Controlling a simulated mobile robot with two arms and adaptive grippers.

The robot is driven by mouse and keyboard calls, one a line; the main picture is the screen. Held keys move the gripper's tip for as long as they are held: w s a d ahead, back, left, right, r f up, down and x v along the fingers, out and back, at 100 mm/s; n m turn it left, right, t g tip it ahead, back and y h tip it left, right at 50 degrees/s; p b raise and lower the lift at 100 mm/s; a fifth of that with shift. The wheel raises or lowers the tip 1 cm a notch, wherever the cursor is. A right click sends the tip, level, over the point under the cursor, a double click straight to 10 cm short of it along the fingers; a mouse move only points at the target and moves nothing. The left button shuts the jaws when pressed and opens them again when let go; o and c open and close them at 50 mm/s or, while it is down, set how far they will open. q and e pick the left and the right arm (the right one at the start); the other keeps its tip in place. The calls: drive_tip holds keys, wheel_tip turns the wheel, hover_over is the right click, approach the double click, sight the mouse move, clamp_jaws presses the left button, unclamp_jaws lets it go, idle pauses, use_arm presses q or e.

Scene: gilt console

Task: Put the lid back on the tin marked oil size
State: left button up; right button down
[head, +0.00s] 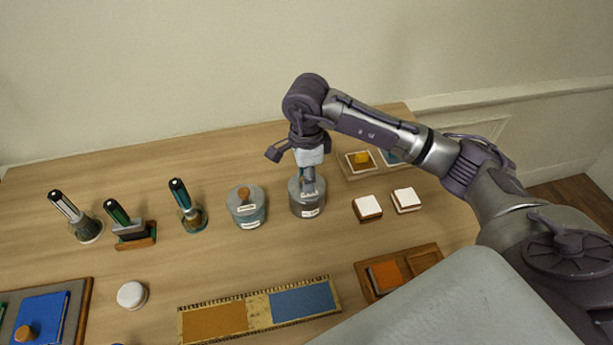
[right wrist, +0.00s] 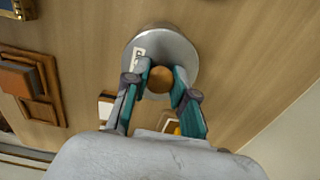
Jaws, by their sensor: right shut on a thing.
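My right gripper (head: 308,180) points down over a grey tin (head: 308,206) with a small pale label; the lettering is too small to read. In the right wrist view its fingers (right wrist: 163,86) are shut on the round wooden knob (right wrist: 160,79) of a grey lid (right wrist: 178,45). The lid is at the tin's top; I cannot tell whether it is seated or slightly above. A second tin (head: 247,214), grey-green with a wooden knob and labels, stands just to the left. My left gripper is not in view.
Two white-topped blocks (head: 368,207) (head: 407,199) stand to the right of the gripped tin. Several marker-like tools (head: 75,216) stand at left. A round white piece (head: 132,294), a long two-colour panel (head: 258,309) and a wooden tray (head: 427,257) lie in front.

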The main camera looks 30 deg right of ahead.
drive_tip(key=shift+f+b, duration=0.2)
drive_tip(key=shift+b, duration=0.45)
idle(0.8)
drive_tip(key=shift+c, duration=1.9)
unclamp_jaws()
drive_tip(key=shift+r, duration=0.15)
drive_tip(key=shift+r+p, duration=1.85)
drive_tip(key=shift+r, duration=1.55)
clamp_jaws()
